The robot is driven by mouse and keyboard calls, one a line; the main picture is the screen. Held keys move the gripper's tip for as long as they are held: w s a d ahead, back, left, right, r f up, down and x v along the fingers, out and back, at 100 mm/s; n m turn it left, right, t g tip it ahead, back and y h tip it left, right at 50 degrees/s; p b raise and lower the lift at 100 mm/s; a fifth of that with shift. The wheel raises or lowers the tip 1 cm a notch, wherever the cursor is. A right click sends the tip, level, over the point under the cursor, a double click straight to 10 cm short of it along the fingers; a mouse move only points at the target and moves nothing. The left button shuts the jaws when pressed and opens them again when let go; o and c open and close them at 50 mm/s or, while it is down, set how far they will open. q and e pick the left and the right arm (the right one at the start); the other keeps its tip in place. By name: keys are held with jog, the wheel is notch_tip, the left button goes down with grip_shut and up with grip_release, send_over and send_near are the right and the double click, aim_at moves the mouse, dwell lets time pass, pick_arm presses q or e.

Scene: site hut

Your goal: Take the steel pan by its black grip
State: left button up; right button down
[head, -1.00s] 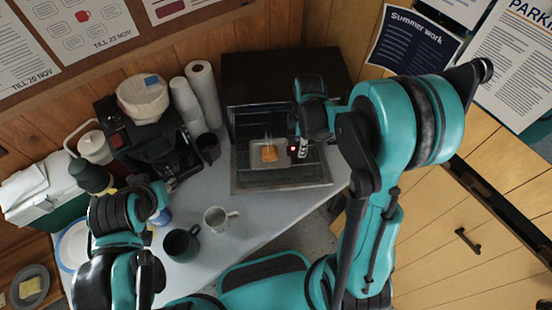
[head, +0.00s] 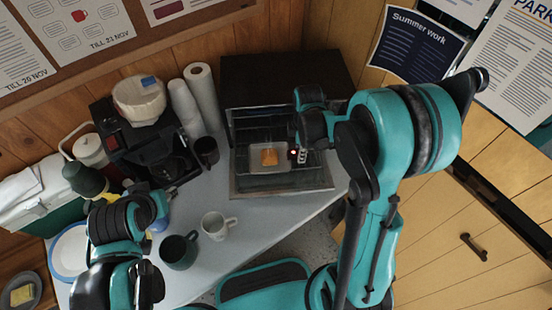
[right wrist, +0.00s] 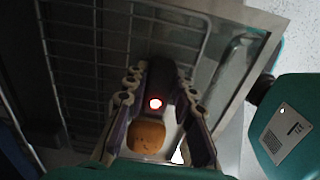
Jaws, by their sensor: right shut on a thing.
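The steel pan (head: 256,166) sits inside the open oven in the head view, with an orange-brown piece of food in it. The food also shows in the right wrist view (right wrist: 146,138). My right gripper (head: 300,153) is at the pan's right side, at the oven's mouth. In the right wrist view its fingers (right wrist: 155,108) lie on both sides of the dark grip (right wrist: 160,78) and are shut on it. Much of the pan is hidden there by the gripper. My left arm shows at the lower left of the head view, but its fingers cannot be made out.
The dark oven (head: 285,75) stands at the table's back corner, its glass door (head: 282,182) down. A dark mug (head: 179,251) and a pale mug (head: 217,226) stand in front. A coffee machine (head: 150,145) and paper rolls (head: 202,95) are left of the oven.

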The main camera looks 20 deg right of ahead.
jog(key=shift+r, duration=0.15)
jog(key=shift+r+p, duration=1.7)
jog(key=shift+r, duration=0.45)
